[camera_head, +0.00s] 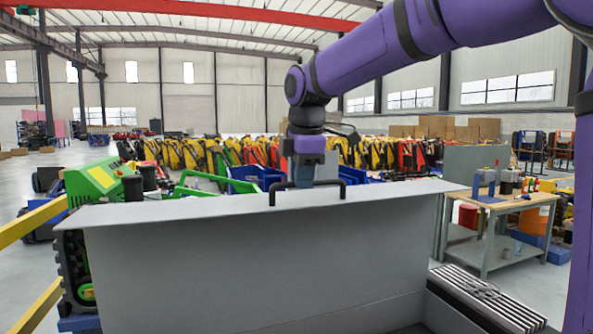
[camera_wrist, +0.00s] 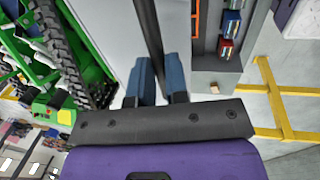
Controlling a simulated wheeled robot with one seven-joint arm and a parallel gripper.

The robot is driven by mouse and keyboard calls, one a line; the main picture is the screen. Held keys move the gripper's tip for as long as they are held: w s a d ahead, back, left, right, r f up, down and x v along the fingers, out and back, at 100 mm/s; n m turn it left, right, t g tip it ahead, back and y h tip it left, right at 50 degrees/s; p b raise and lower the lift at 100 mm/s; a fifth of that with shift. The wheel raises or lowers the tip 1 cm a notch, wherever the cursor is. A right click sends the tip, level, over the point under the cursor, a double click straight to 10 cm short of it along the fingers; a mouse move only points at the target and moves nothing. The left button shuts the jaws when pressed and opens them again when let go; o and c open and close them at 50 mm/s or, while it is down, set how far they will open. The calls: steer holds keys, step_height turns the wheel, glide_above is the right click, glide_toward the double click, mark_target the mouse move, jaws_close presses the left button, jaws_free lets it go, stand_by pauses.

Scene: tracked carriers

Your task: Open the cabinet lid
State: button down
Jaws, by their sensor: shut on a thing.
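The cabinet (camera_head: 250,275) is a large grey box shape filling the lower middle of the head view. Its grey lid (camera_head: 150,210) shows as a thin, slanted strip along the top. A black bar handle (camera_head: 329,182) stands on the lid. My gripper (camera_head: 304,183) is at the handle, pointing down, with its fingers around the bar. In the wrist view, the two blue fingers (camera_wrist: 159,82) are shut on the dark handle bar (camera_wrist: 149,35), which runs between them. The fingertips are partly hidden by the bar in the head view. I cannot tell the lid's exact angle.
A workbench (camera_head: 507,203) with bottles stands at the right. A green machine (camera_head: 100,183) and yellow rails (camera_head: 32,222) are at the left. Blue bins (camera_head: 255,175) and several yellow and red machines stand behind. A dark striped surface (camera_head: 485,300) lies at lower right.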

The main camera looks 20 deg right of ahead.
mark_target(305, 206)
steer(key=shift+s+f+t, duration=0.2)
steer(key=shift+s+f, duration=0.05)
steer(key=shift+s, duration=0.6)
steer(key=shift+s+f+t, duration=0.2)
steer(key=shift+s+f, duration=0.05)
steer(key=shift+s, duration=0.6)
steer(key=c, duration=1.1)
jaws_free()
steer(key=v, duration=1)
steer(key=shift+r, duration=0.4)
